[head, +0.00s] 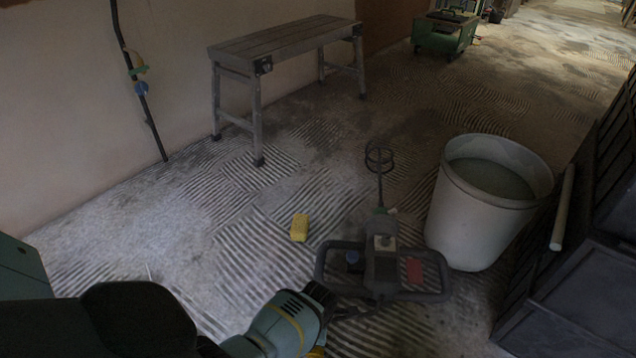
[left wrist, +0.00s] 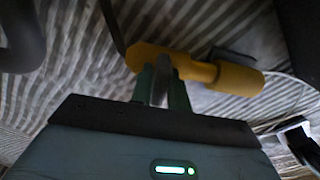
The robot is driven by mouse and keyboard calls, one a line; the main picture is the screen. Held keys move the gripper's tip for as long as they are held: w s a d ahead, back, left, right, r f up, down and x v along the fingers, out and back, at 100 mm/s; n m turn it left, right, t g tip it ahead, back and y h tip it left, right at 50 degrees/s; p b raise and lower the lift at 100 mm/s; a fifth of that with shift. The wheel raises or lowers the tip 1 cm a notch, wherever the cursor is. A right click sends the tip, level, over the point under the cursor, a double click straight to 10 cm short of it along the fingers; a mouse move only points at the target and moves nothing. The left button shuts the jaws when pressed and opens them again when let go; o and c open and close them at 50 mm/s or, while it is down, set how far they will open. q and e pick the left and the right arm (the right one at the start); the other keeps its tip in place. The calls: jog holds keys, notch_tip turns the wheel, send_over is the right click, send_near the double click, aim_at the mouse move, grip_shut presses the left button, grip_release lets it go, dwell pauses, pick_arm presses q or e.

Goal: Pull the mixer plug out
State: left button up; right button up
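The mixer (head: 383,262) lies on the floor in the head view, its dark handle frame towards me and its whisk pointing away. In the left wrist view a yellow mixer plug (left wrist: 146,56) and a yellow coupling (left wrist: 240,79) lie end to end, with no clear gap between them. My left gripper (left wrist: 163,84) has its two fingers close together around the plug, with a grey piece showing between them. The fingers look shut on it. In the head view my left arm comes in from the lower left, and its fingertips are hidden. My right gripper is not in view.
A white bucket (head: 470,225) stands right of the mixer, beside dark crates (head: 585,290). A yellow sponge (head: 299,227) lies on the ridged floor. A workbench (head: 285,43) stands by the wall. A pale cable (left wrist: 292,82) runs at the right of the left wrist view.

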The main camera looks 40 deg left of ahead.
pick_arm(q)
jog(key=o, duration=0.4)
jog(key=shift+w+a, duration=0.15)
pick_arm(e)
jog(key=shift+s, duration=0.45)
pick_arm(q)
notch_tip(320, 180, up, 7)
jog(key=p, duration=0.4)
jog(key=shift+p, duration=0.3)
jog(key=shift+r+p, duration=0.3)
jog(key=shift+r, duration=0.15)
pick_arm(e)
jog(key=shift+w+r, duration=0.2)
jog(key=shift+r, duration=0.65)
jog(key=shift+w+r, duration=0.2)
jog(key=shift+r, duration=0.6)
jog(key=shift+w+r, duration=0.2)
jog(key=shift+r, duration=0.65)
